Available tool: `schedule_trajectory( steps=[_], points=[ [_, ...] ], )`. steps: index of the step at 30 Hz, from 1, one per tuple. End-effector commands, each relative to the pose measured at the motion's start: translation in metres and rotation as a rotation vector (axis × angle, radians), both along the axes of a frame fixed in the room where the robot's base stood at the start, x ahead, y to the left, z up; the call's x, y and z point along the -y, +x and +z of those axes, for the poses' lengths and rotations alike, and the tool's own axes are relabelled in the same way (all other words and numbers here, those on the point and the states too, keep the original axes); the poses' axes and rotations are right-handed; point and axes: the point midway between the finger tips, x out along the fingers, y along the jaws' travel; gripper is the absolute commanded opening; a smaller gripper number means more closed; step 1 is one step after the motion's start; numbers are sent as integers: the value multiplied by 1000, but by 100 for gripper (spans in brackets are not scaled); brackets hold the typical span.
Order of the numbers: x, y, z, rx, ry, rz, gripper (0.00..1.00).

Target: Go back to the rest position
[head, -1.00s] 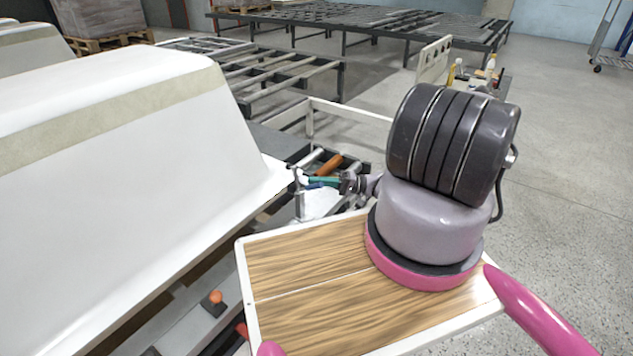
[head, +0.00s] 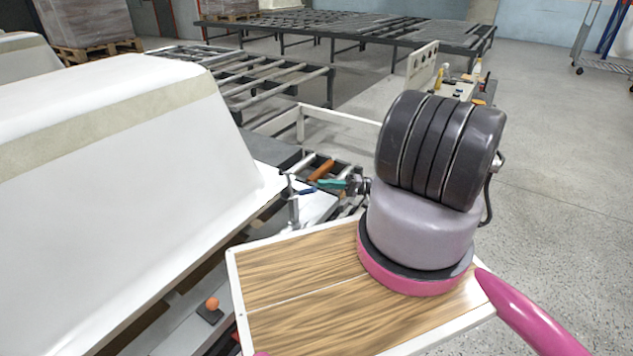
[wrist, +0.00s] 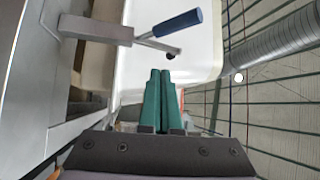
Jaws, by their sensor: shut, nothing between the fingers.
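My gripper (head: 322,184) has green fingers and reaches out past the wooden-topped platform in the head view, beside the white bathtub shell (head: 120,200). In the wrist view my gripper (wrist: 163,80) has its two green fingers pressed together, with nothing between them. A blue-handled lever (wrist: 178,23) on a grey metal bracket (wrist: 95,28) lies just ahead of the fingertips, apart from them as far as I can tell. The shell also shows as a white surface in the wrist view (wrist: 205,60).
An orange cylinder (head: 321,169) lies on the frame behind my gripper. An orange knob (head: 212,303) sits on the rail below the shell. Roller tables (head: 350,25) stand at the back. The grey floor (head: 560,160) on the right is clear.

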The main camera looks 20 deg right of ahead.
Motion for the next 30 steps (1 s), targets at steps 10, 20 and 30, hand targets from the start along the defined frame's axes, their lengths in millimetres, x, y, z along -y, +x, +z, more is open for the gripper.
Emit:
schedule_trajectory(
  steps=[10,20,30],
  points=[
    [7,0,-5,0,1,0,0],
    [7,1,-2,-1,-5,6,0],
    [3,15,78,-106,-264,232,0]
  ],
)
